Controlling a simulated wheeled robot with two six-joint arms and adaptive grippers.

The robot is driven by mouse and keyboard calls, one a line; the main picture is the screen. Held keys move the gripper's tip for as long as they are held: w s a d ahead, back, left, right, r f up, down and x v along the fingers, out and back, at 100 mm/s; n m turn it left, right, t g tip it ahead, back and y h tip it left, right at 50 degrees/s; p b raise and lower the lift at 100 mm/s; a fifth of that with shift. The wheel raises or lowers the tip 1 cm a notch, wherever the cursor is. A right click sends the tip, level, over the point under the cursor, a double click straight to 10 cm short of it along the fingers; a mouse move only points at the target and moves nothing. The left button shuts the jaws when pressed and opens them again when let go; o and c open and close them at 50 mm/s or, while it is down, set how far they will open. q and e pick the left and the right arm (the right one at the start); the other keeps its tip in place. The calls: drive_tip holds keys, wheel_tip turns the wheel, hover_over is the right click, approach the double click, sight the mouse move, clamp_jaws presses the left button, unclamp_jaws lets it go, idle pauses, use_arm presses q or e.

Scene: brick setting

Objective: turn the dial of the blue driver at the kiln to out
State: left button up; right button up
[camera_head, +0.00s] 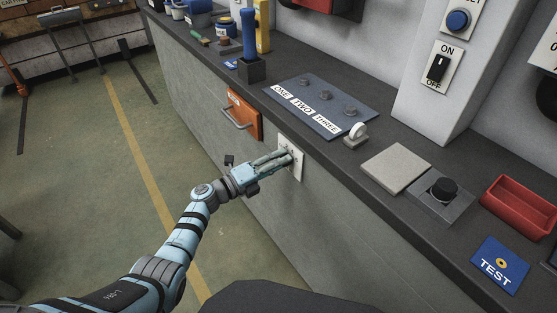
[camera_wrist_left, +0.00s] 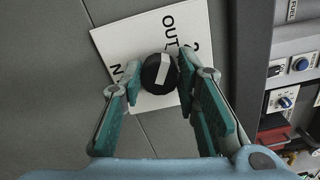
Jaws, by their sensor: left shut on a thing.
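A round black dial (camera_wrist_left: 158,73) with a white bar sits on a white plate (camera_wrist_left: 115,40) in the left wrist view. The word OUT is printed just above the dial, and a partly hidden N shows to its left. The bar runs roughly up and down, its upper end towards OUT. My left gripper (camera_wrist_left: 158,88) has its fingers on both sides of the dial and is shut on it. In the head view the plate (camera_head: 299,165) is on the counter's front face, and my left gripper (camera_head: 288,157) hides the dial. A blue upright handle (camera_head: 249,32) stands in a black block.
An orange panel with a handle (camera_head: 243,115) is left of the plate. On the counter are a blue ONE TWO THREE panel (camera_head: 310,92), a grey slab (camera_head: 397,167), a black knob (camera_head: 444,190) and a red tray (camera_head: 520,205). The floor beside the counter is clear.

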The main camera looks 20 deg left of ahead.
idle(0.4)
use_arm(q)
drive_tip(key=o, duration=1.2)
drive_tip(key=shift+c, duration=0.2)
drive_tip(key=v, duration=1.2)
